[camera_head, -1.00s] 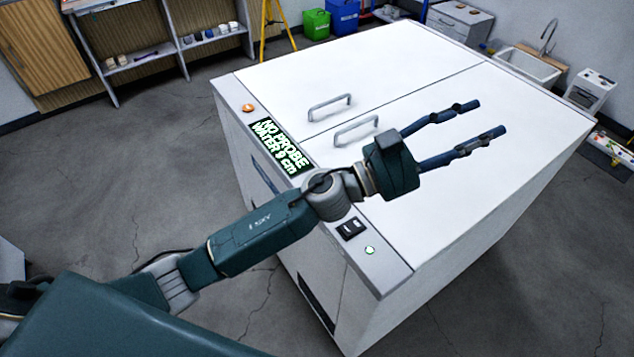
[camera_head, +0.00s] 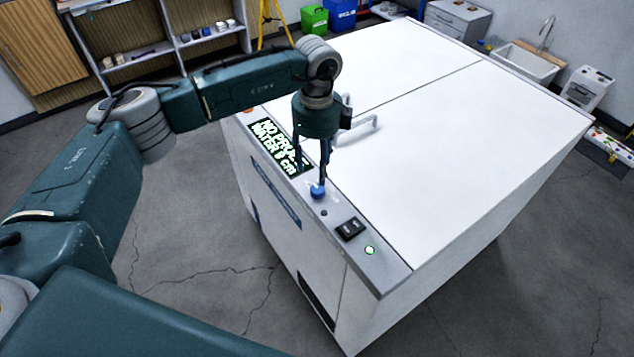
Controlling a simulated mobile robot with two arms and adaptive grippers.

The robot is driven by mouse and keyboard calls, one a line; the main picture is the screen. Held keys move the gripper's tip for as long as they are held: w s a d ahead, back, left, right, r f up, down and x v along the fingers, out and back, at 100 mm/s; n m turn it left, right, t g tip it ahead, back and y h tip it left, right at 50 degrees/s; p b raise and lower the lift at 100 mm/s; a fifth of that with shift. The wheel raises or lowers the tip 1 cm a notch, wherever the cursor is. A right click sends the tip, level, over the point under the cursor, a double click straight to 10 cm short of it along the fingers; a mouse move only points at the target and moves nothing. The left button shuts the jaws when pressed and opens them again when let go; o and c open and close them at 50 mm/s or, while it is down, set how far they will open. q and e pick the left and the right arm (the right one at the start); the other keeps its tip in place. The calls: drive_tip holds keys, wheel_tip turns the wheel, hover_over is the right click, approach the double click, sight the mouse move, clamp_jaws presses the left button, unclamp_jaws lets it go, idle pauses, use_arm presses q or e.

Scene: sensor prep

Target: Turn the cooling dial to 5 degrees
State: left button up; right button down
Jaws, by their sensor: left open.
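The blue cooling dial (camera_head: 318,192) sits on the front control strip of the white chest unit, between the display and the black switch. My left gripper (camera_head: 311,176) points down at the dial with its fingers apart. One finger's tip overlaps the dial's top in the picture; I cannot tell whether it touches. The other finger is in front of the display. The dial's scale and pointer are too small to read. The green-lettered display (camera_head: 270,137) is partly covered by the gripper and reads about "NO PROBE WATER 9 cm". My right gripper is not in view.
A black rocker switch (camera_head: 350,229) and a green-lit button (camera_head: 369,250) are on the strip nearer the front corner. A lid handle (camera_head: 358,130) stands up close behind the gripper. The white lid (camera_head: 470,140) is otherwise clear. Shelves (camera_head: 200,40) stand at the back left.

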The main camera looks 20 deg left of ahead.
sight(317, 187)
use_arm(q)
wheel_tip(317, 187, down, 7)
drive_tip(key=shift+p, duration=1.1)
drive_tip(key=shift+f, duration=0.6)
drive_tip(key=c, duration=1.2)
